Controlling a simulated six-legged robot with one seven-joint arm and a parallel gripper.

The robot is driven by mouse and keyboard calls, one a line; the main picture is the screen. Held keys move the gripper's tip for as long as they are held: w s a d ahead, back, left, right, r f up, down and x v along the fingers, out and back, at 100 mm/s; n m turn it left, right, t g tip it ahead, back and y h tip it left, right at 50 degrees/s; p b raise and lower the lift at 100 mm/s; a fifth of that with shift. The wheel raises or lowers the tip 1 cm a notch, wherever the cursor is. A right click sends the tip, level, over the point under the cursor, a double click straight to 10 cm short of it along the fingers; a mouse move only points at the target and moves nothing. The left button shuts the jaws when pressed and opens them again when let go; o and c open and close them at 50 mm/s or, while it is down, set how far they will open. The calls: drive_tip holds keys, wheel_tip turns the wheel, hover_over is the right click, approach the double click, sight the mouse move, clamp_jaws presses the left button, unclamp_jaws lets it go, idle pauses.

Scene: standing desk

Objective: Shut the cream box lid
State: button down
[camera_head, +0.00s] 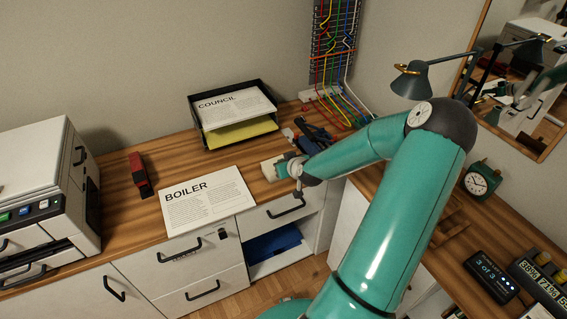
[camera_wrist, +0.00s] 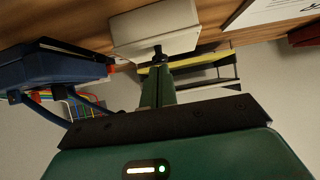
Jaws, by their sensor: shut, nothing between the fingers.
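The small cream box (camera_head: 268,169) sits on the wooden desk, right of the BOILER sheet and partly covered by my gripper (camera_head: 284,170). In the wrist view, where the desk is at the top, the cream box (camera_wrist: 150,24) shows a broad pale face and a narrower strip along its lower edge. My gripper (camera_wrist: 158,50) is shut and empty, its dark tip in front of that strip. I cannot tell whether the tip touches the box. The lid's angle is not clear in either view.
A black paper tray (camera_head: 202,124) stands behind the box. A dark blue tool (camera_head: 313,132) lies close by on the right. The BOILER sheet (camera_head: 205,200) and a red stapler (camera_head: 138,175) lie to the left.

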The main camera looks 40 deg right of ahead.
drive_tip(key=shift+s+a+f+g+y, duration=0.2)
drive_tip(key=shift+s+f, duration=0.1)
drive_tip(key=shift+f, duration=0.2)
drive_tip(key=shift+s+a+f+g+y, duration=0.15)
drive_tip(key=shift+s+f, duration=0.15)
drive_tip(key=shift+f, duration=0.15)
drive_tip(key=shift+w+d+r, duration=0.1)
drive_tip(key=shift+w+r, duration=0.05)
drive_tip(key=shift+r, duration=0.5)
drive_tip(key=v, duration=1.3)
drive_tip(key=shift+r, duration=0.55)
